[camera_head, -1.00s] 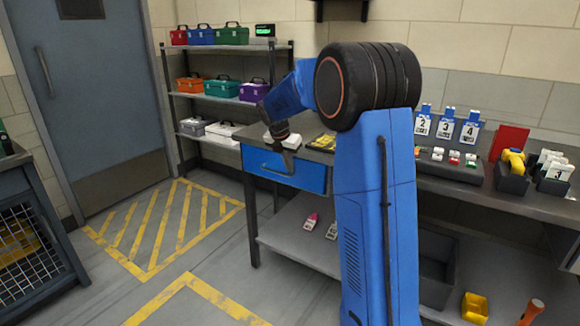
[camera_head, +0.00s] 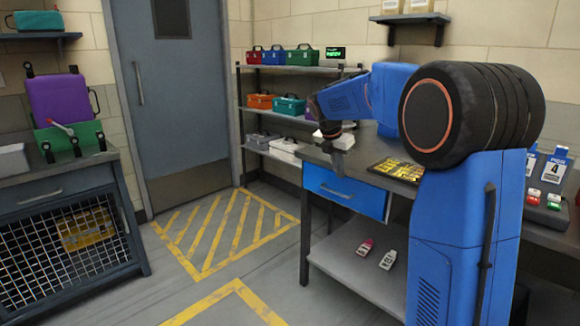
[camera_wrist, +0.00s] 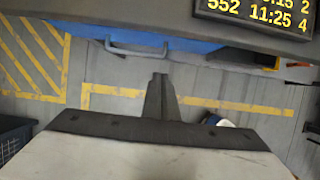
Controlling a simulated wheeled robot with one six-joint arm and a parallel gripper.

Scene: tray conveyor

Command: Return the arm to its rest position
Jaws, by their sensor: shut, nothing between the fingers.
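My gripper (camera_head: 340,163) is in front of the workbench's blue drawer (camera_head: 345,192), at the end of my bent blue arm. In the wrist view its fingers (camera_wrist: 160,82) are together and hold nothing. They point down past the drawer's handle toward the floor. In the head view the gripper overlaps the drawer's top edge; I cannot tell how far apart they are.
A black board with yellow digits (camera_head: 397,170) lies on the workbench. Shelves with several toolboxes (camera_head: 288,105) stand behind. At left, a purple case (camera_head: 58,98) sits on a mesh-fronted cabinet (camera_head: 68,235). Yellow-hatched floor (camera_head: 228,228) is free before the door (camera_head: 172,90).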

